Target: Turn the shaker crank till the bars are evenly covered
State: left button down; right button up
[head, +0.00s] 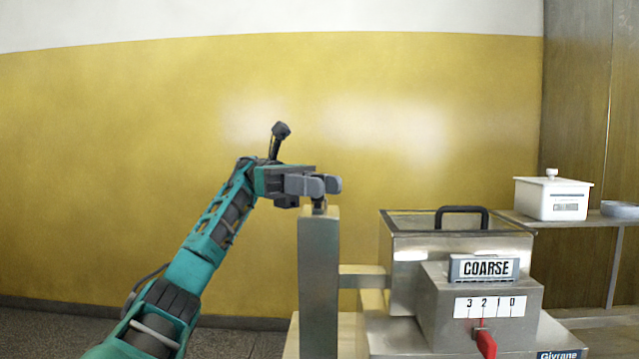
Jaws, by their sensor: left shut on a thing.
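My left gripper (320,185) is at the top of a metal post (319,275), its fingers shut on the shaker crank. The crank is almost all hidden by the fingers; only a small grey part (319,204) shows just below them, at the post's top. The shaker is a metal box (404,270) with a clear lid and a black handle (461,212), right of the post and joined to it by a bar. The bars do not show. My right gripper is out of view.
A red lever (486,343) sits under a scale marked 3 to 0 (490,307) on the shaker's front. A white lidded container (552,198) and a grey round dish (619,209) stand on a shelf at right. The yellow wall (120,180) side at left is free.

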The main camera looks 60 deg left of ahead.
pick_arm(q)
jog(key=shift+f, duration=0.1)
dwell(0.5)
jog(key=c, duration=1)
grip_release()
jog(key=shift+r+p, duration=2.2)
jog(key=shift+r, duration=7.8)
